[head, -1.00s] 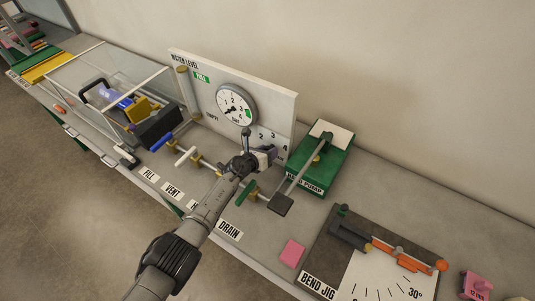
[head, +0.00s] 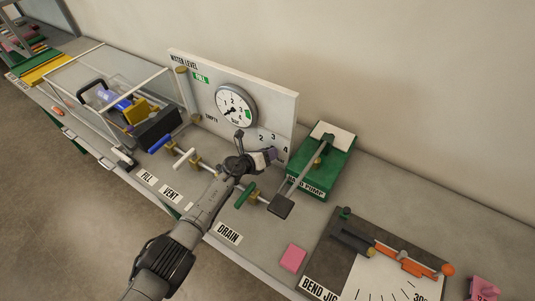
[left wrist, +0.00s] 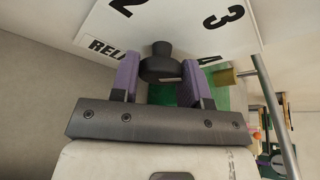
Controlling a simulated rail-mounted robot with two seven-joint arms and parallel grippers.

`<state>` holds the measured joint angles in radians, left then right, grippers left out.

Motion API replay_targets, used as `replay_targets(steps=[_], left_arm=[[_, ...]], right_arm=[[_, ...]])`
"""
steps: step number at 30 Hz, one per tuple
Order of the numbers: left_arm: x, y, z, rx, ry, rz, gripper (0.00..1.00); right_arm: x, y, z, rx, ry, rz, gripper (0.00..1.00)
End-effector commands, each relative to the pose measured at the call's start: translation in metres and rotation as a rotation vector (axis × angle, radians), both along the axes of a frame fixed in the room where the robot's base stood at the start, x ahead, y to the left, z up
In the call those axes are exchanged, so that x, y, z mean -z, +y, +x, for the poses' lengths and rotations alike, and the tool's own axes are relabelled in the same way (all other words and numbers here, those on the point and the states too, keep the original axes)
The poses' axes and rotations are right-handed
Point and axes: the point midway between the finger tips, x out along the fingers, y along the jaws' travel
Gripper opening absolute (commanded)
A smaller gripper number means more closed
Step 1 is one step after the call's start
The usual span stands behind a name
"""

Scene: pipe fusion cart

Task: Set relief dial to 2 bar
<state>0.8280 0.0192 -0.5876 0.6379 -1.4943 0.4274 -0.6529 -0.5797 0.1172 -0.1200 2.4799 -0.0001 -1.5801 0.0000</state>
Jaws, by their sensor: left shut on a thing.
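The dark relief dial knob (left wrist: 161,64) sits on a white panel with the numbers 2, 3 and 4 and a partly covered label starting "REL". In the left wrist view my left gripper (left wrist: 161,75) has its two purple fingers on either side of the knob, shut on it. In the head view my left gripper (head: 268,155) is at the panel's lower right, below the printed 2, 3 and 4, and hides most of the dial. The dial's pointer setting cannot be made out. My right gripper is not in view.
The round bar gauge (head: 236,106) is on the panel (head: 280,100) above. The green hand pump (head: 325,165) with its lever stands close to the right. Valve handles, including a green one (head: 245,194), lie in front. A bend jig (head: 390,265) and pink block (head: 293,258) are farther right.

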Motion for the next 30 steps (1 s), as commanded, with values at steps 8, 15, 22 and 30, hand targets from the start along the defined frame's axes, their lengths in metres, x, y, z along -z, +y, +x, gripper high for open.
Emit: replay_targets(steps=[8,15,22,30], left_arm=[[0.001,0.000,0.000,0.000,0.000,0.002,0.59],[0.000,0.000,0.000,0.000,0.000,0.001,0.66],[-0.004,0.007,-0.005,-0.001,-0.001,0.004,0.66],[-0.020,0.033,-0.034,0.000,-0.001,0.005,0.66]], right_arm=[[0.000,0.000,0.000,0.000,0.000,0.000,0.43],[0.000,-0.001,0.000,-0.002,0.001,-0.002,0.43],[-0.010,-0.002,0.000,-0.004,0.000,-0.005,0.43],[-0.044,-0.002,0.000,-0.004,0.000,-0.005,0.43]])
